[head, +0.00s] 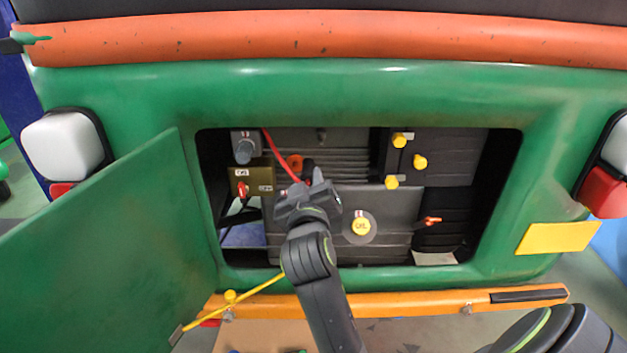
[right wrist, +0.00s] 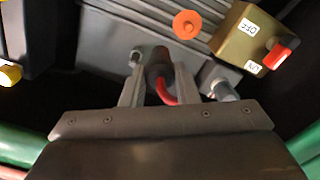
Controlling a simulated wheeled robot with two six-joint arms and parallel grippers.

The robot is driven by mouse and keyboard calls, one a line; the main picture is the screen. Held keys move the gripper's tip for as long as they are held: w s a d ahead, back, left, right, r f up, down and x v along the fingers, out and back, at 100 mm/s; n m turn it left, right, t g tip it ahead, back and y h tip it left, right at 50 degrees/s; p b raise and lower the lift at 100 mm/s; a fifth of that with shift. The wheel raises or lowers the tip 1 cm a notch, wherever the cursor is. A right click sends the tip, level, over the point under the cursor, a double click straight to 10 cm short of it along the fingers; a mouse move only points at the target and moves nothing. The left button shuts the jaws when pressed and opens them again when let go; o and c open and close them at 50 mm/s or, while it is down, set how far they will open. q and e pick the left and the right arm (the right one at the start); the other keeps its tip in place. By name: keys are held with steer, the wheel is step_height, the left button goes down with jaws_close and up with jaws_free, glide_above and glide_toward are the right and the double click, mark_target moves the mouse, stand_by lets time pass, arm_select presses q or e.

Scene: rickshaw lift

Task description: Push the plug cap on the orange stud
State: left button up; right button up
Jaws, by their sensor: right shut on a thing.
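My right gripper (head: 308,186) reaches into the open bay, and its fingers also show in the right wrist view (right wrist: 172,82). It is shut on the dark plug cap (right wrist: 155,68), which has a red lead (right wrist: 164,92) coming out between the fingers. In the head view the cap is mostly hidden by the gripper, and the red lead (head: 279,155) runs up and left from it. The orange stud (head: 294,162) shows as a round orange piece on the grey finned block, bare and apart from the cap; it also shows in the right wrist view (right wrist: 187,24). My left gripper is not in view.
An olive switch box (head: 253,181) with a red switch is left of the gripper. Yellow caps (head: 420,162) and a yellow oil cap (head: 361,226) are to the right. The green bay door (head: 110,250) stands open at left. A yellow rod (head: 250,293) crosses below.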

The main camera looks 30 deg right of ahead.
steer(key=a+f+b, duration=0.3)
steer(key=f, duration=0.1)
steer(key=shift+w+a+b, duration=0.2)
steer(key=shift+w+b, duration=0.15)
steer(key=shift+b, duration=0.05)
steer(key=shift+w+d, duration=0.1)
steer(key=shift+w, duration=0.1)
stand_by(0.7)
steer(key=shift+x, duration=1.3)
steer(key=shift+p+x, duration=0.35)
steer(key=shift+x, duration=1.15)
steer(key=shift+d, duration=0.2)
stand_by(0.6)
steer(key=shift+w+d+p, duration=0.2)
steer(key=shift+w+p, duration=0.15)
steer(key=shift+w, duration=0.1)
stand_by(1.4)
steer(key=o, duration=1)
